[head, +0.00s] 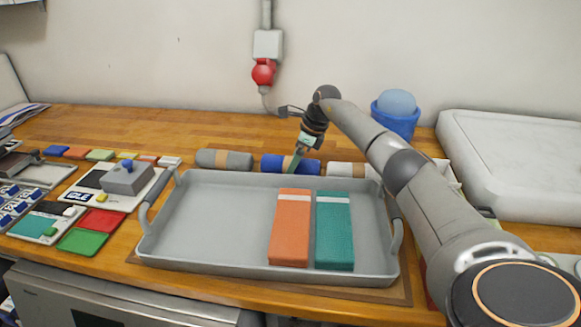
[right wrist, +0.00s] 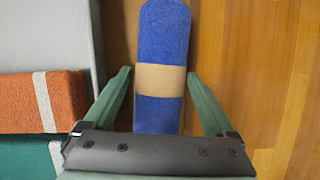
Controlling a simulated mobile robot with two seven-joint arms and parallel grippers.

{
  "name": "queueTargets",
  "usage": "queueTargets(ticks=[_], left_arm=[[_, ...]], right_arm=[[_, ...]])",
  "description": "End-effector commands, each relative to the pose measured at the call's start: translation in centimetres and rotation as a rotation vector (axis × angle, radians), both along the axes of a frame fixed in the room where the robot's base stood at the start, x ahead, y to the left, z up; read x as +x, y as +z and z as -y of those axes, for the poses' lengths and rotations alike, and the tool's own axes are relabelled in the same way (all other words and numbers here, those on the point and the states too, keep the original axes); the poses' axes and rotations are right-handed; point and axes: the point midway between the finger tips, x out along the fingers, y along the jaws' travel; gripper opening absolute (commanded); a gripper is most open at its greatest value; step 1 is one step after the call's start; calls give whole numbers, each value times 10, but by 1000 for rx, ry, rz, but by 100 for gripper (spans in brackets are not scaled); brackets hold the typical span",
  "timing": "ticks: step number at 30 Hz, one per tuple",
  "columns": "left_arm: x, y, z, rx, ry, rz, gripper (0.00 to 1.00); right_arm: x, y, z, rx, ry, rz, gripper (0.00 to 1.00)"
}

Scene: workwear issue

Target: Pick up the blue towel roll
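The blue towel roll (head: 278,164) with a tan band lies on the wooden counter behind the grey tray, between a grey roll and a white roll. My right gripper (head: 295,166) reaches down over the blue roll's right part. In the right wrist view, the blue roll (right wrist: 162,40) runs between the green fingers of my right gripper (right wrist: 158,76). The fingers are apart, one on each side near the tan band. A narrow gap shows at the left finger; contact at the right one is unclear. My left gripper is not in view.
A grey tray (head: 205,258) in front holds an orange towel (head: 290,235) and a teal towel (head: 334,235). A grey roll (head: 224,159) and a white roll (head: 352,170) flank the blue one. A blue container (head: 396,118) stands behind. Small items crowd the left.

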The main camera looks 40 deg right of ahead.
Motion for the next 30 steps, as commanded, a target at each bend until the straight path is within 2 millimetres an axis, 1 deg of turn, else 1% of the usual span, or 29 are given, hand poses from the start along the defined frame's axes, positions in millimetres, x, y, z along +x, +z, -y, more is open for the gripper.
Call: queueTargets(ticks=[1, 2, 21, 30], left_arm=[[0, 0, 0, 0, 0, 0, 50], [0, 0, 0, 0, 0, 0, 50], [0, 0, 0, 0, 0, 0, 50], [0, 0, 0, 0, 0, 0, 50]], right_arm=[[0, 0, 0, 0, 0, 0, 83], [0, 0, 0, 0, 0, 0, 80], [0, 1, 0, 0, 0, 0, 8], [0, 3, 0, 0, 0, 2, 7]])
